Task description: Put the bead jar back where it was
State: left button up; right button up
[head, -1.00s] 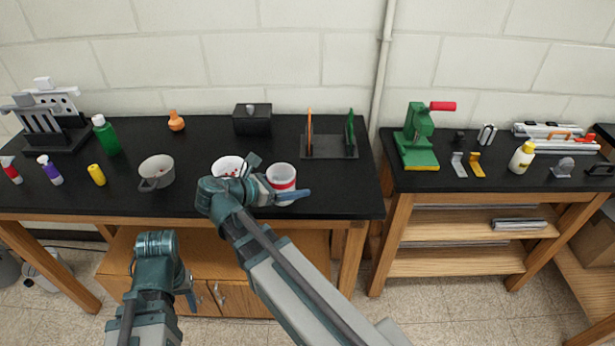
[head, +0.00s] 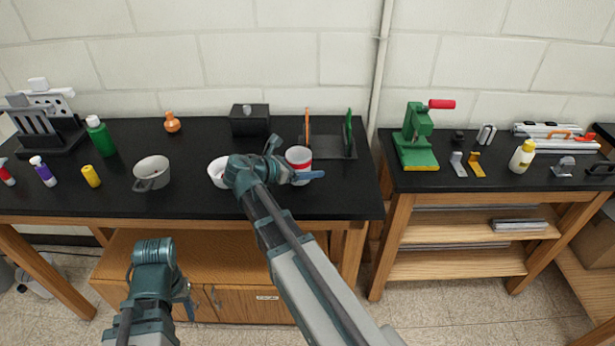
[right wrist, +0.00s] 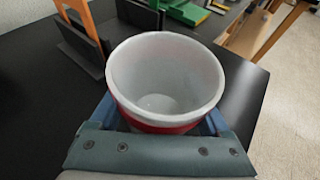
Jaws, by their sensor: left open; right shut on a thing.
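The bead jar (head: 299,155) is a white cup with a red band, near the table's middle right in the head view. My right gripper (head: 294,162) is shut on it, with one finger on each side. In the right wrist view the jar (right wrist: 165,75) stands upright and open, and its inside looks empty. I cannot tell whether its base touches the table. A white bowl (head: 217,173) with red bits sits left of it, partly hidden by my right arm. My left gripper (head: 187,297) is open and empty, low in front of the table.
A rack with an orange and a green upright (head: 328,146) stands just behind and right of the jar. A black box (head: 249,120) is at the back, a grey pot (head: 151,171) further left. The black tabletop (head: 350,195) right of the jar is clear.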

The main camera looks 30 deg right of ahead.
notch_tip(320, 180, down, 2)
jog(key=shift+f+b, duration=0.15)
jog(key=shift+b, duration=0.45)
pick_arm(q)
notch_tip(320, 180, down, 2)
pick_arm(e)
jog(key=o, duration=1.3)
jog(key=shift+c, duration=0.2)
pick_arm(q)
jog(key=shift+f, duration=0.15)
